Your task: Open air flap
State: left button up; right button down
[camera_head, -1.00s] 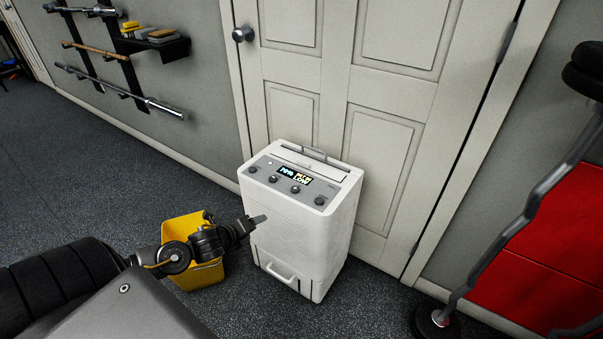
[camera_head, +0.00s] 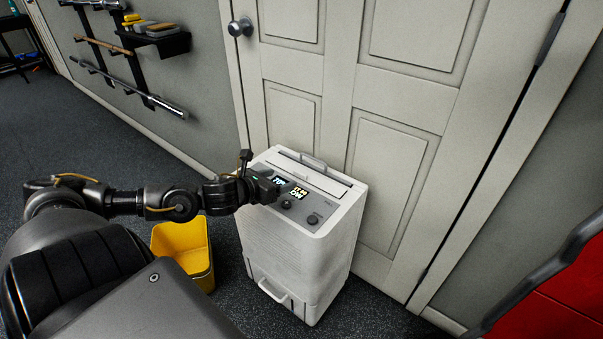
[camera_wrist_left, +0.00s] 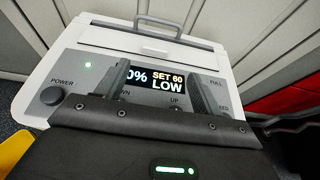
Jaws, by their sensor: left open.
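A white dehumidifier (camera_head: 285,248) stands on the floor against the door. On its top are a long closed-looking white flap (camera_head: 312,173), a grey handle behind it and a grey control panel (camera_head: 318,207) with knobs and a lit display (camera_head: 297,193). My left gripper (camera_head: 271,190) is over the panel's left part and hides some knobs. The flap (camera_wrist_left: 150,40) lies beyond the panel. My right gripper is not in view.
A yellow bin (camera_head: 186,250) stands left of the dehumidifier, under my left arm. A panelled door (camera_head: 410,100) is close behind. A wall rack (camera_head: 130,60) with bars hangs at upper left. Red and dark equipment (camera_head: 550,300) is at lower right.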

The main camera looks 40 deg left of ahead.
aim_at(300, 173)
pick_arm(q)
jog(key=shift+a+f, duration=0.15)
jog(key=shift+a, duration=0.15)
jog(key=b+x, duration=0.1)
jog(key=x, duration=0.9)
jog(key=shift+a+f, duration=0.1)
jog(key=shift+f, duration=0.1)
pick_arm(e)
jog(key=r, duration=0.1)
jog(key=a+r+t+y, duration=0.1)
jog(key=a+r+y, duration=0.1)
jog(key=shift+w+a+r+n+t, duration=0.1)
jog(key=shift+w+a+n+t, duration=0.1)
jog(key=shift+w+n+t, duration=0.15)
pick_arm(q)
jog(key=c, duration=1)
